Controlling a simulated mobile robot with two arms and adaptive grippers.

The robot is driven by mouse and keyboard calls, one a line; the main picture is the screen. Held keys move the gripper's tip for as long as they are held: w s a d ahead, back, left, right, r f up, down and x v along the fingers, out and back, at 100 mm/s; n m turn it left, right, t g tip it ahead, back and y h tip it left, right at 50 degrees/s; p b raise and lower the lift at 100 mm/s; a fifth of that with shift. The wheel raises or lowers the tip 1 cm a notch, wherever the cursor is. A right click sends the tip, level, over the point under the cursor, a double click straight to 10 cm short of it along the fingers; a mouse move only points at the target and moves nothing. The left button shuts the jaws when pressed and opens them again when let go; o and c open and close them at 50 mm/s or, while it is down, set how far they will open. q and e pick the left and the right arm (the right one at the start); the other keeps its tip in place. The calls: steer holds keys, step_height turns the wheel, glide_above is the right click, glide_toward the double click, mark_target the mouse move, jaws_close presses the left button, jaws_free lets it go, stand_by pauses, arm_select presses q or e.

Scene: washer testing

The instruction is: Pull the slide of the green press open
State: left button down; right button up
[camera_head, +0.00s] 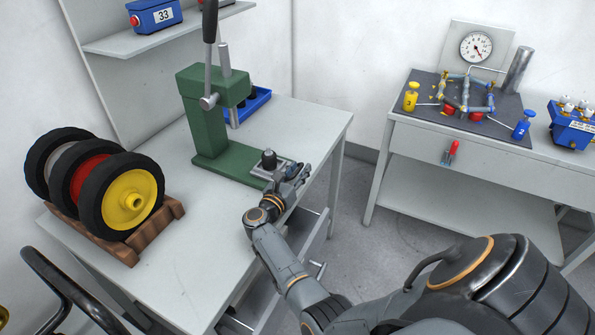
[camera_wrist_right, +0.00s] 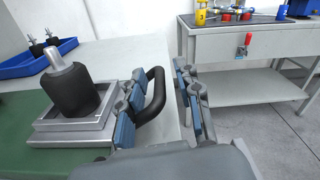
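The green press (camera_head: 207,130) stands on the left table, with its long lever raised. Its grey metal slide (camera_head: 262,172) sits on the front of the base and carries a black part with a metal pin (camera_head: 269,158). In the right wrist view the slide (camera_wrist_right: 75,138) has a black bow handle (camera_wrist_right: 156,90) on its right side. My right gripper (camera_head: 297,173) is at the slide's handle end. In the wrist view its fingers (camera_wrist_right: 162,100) are apart, with the handle between them and a gap to the right finger. My left gripper is not in view.
A wooden rack (camera_head: 150,232) with several wheels stands on the table's left. A blue tray (camera_head: 250,105) sits behind the press. An open drawer (camera_head: 308,235) juts out below the table. A second table (camera_head: 420,155) with a gauge stands right, across open floor.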

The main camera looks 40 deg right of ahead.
steer(key=shift+a+r, duration=0.1)
steer(key=shift+r, duration=0.15)
step_height(320, 180, up, 10)
steer(key=shift+f, duration=0.25)
steer(key=shift+f, duration=0.1)
stand_by(0.5)
